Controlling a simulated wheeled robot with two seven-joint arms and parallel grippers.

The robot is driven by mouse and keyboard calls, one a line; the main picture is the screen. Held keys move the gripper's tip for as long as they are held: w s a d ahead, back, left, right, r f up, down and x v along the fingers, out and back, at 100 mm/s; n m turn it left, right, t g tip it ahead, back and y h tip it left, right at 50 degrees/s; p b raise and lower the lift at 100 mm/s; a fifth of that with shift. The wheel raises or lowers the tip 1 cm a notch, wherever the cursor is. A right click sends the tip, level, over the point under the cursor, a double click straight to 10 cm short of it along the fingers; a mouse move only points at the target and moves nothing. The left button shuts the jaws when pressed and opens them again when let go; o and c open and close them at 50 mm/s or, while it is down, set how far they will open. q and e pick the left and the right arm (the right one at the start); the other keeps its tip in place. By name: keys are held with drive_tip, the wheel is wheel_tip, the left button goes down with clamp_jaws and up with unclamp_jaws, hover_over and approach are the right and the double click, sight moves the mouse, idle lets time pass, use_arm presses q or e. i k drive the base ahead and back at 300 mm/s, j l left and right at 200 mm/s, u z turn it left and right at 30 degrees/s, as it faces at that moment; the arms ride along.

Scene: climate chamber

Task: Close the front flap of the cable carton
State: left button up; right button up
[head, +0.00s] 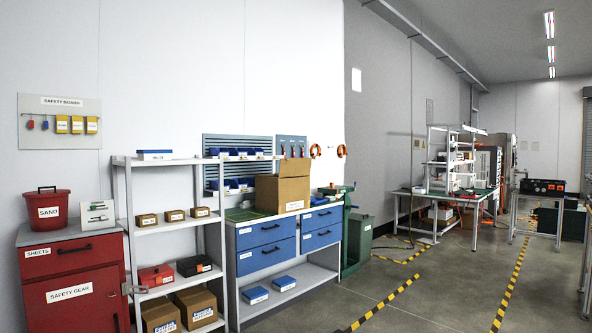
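A brown carton (281,193) stands on the blue-drawer workbench (243,227), beyond the shelf rack. One flap (295,167) stands up at its top right. A small white label is on its lower side, too small to read, so I cannot tell for sure that this is the cable carton. The state of its front flap is not clear at this distance. Neither of my grippers shows in the head view.
A grey shelf rack (130,216) with small boxes and two larger cartons stands left of the workbench. A red cabinet (71,257) with a sand bucket (49,203) is at far left. A green cabinet (358,242) is right of the bench. Open floor (400,305) lies to the right.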

sight(290, 168)
drive_tip(key=i+u, duration=0.1)
drive_tip(key=i, duration=1.7)
